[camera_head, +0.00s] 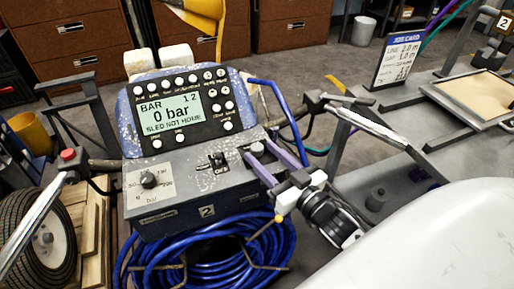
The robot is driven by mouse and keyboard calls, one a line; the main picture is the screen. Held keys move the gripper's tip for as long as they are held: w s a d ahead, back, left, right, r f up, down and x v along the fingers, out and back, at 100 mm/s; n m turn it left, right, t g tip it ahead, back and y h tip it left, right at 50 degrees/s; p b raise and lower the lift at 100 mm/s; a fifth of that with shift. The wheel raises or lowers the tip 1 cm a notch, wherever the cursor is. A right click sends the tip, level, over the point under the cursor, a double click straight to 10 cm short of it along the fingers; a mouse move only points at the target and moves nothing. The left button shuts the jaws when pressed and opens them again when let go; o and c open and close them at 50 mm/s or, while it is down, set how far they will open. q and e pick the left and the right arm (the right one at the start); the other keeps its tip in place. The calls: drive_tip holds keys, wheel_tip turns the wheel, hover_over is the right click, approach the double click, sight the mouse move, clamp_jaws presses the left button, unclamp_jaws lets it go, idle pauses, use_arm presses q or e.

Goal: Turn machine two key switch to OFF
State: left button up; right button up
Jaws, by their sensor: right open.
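The control box (150,212) bears a plate marked 2 (207,210) on its front. A small black key switch (218,160) sits on its top face, with an OFF label (222,171) just below it. I cannot tell which position the key points to. My right gripper (255,147) comes in from the lower right. Its two purple-grey fingers are open, with their tips over the right part of the box, to the right of the key switch and apart from it. My left gripper is not in view.
A display (172,115) above the box reads 0 bar and SLED NOT HOME. A black dial (149,180) is left of the switch. Coiled blue hose (150,262) hangs below. Handlebars flank the box; the left one carries a red button (68,154).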

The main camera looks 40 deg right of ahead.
sight(261, 152)
drive_tip(key=w, duration=0.3)
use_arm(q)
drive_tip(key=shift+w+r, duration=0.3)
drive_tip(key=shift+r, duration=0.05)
use_arm(e)
drive_tip(key=shift+w, duration=0.15)
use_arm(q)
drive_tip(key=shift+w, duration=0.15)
use_arm(e)
drive_tip(key=shift+c, duration=0.3)
drive_tip(key=c, duration=1)
